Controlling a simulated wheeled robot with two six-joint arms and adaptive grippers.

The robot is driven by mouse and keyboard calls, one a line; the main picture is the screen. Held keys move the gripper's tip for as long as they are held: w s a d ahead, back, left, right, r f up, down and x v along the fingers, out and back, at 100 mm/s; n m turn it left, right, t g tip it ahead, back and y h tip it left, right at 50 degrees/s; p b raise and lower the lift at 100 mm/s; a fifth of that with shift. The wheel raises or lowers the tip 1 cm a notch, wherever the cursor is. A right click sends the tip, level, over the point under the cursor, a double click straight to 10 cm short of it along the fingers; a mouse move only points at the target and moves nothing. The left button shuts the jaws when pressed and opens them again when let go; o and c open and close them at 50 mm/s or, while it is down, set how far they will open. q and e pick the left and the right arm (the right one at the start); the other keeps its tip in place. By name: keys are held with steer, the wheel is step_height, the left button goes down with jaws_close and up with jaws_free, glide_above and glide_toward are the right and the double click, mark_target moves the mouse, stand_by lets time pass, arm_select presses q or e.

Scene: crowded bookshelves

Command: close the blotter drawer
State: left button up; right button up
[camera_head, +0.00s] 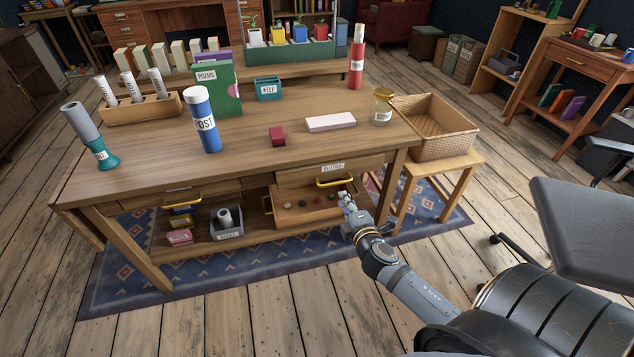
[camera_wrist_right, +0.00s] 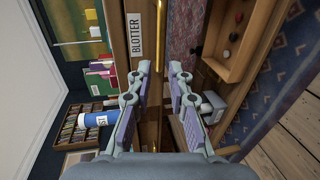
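The blotter drawer (camera_head: 300,178) is under the desk's front edge, right of centre, with a "BLOTTER" label and a brass handle (camera_head: 336,183). Its front seems to stand a little proud of the desk; how far is hard to tell. My right gripper (camera_head: 347,203) is just below and in front of it, near the handle. In the right wrist view the open, empty fingers (camera_wrist_right: 160,68) point toward the drawer front beside the label (camera_wrist_right: 136,34), and the handle (camera_wrist_right: 157,30) lies ahead of them. No contact is clear. My left gripper is not in view.
Below, an open tray (camera_head: 305,211) holds several small coloured pieces. A grey bin (camera_head: 228,229) is on the lower shelf. A wicker basket (camera_head: 436,122) sits on a stool at the desk's right. The desk top (camera_head: 150,165) holds a blue cylinder (camera_head: 201,112) and other items.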

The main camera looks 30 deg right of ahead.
mark_target(335, 184)
steer(key=b+x, duration=0.1)
steer(key=x, duration=0.9)
steer(key=shift+w+d+f, duration=0.1)
steer(key=shift+w+d, duration=0.05)
steer(key=shift+w, duration=0.05)
jaws_close()
